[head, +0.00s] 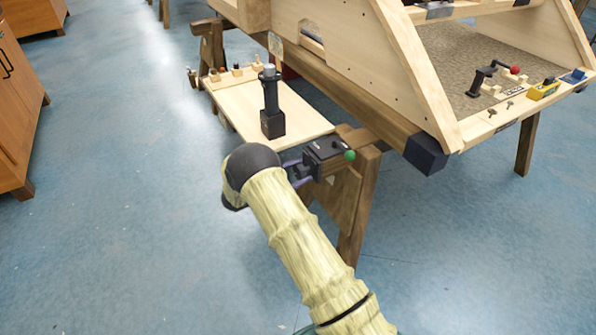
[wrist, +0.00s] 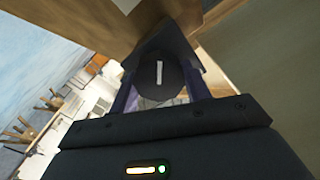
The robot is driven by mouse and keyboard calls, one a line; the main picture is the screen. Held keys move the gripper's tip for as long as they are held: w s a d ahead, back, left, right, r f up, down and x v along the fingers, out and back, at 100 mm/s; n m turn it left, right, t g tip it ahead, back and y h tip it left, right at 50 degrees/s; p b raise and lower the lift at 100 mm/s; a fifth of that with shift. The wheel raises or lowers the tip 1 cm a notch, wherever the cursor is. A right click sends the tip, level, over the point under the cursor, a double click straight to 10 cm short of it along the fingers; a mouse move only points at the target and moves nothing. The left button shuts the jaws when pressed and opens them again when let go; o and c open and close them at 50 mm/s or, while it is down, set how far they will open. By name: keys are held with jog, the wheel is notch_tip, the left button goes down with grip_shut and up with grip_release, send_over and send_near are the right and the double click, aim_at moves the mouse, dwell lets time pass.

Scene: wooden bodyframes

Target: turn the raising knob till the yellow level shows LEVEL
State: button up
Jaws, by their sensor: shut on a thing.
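The raising knob (wrist: 158,77) is a dark round disc with a pale straight mark, seen in the middle of the wrist view. The mark stands almost upright in that picture. My gripper (wrist: 160,90) is shut on the knob, a purple finger on each side. In the head view my gripper (head: 297,172) reaches the left side of a black box (head: 324,152) with a green round piece (head: 350,155) on its right. My wrist hides much of the knob there. A small yellow block (head: 543,90), perhaps the yellow level, sits on the wooden ledge at right; its reading is too small to tell.
The box is by a wooden trestle (head: 352,200) under the big wooden frame (head: 400,70). A pale board (head: 245,105) bears a black upright device (head: 271,105) just behind my gripper.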

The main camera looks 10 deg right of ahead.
jog(key=shift+a+m, duration=0.1)
jog(key=shift+m, duration=0.7)
jog(key=shift+f, duration=0.1)
jog(key=o, duration=1)
jog(key=shift+c, duration=0.2)
jog(key=shift+s, duration=0.1)
jog(key=p+v, duration=0.3)
jog(key=v, duration=1.4)
jog(key=shift+a+p, duration=0.15)
jog(key=shift+p, duration=0.25)
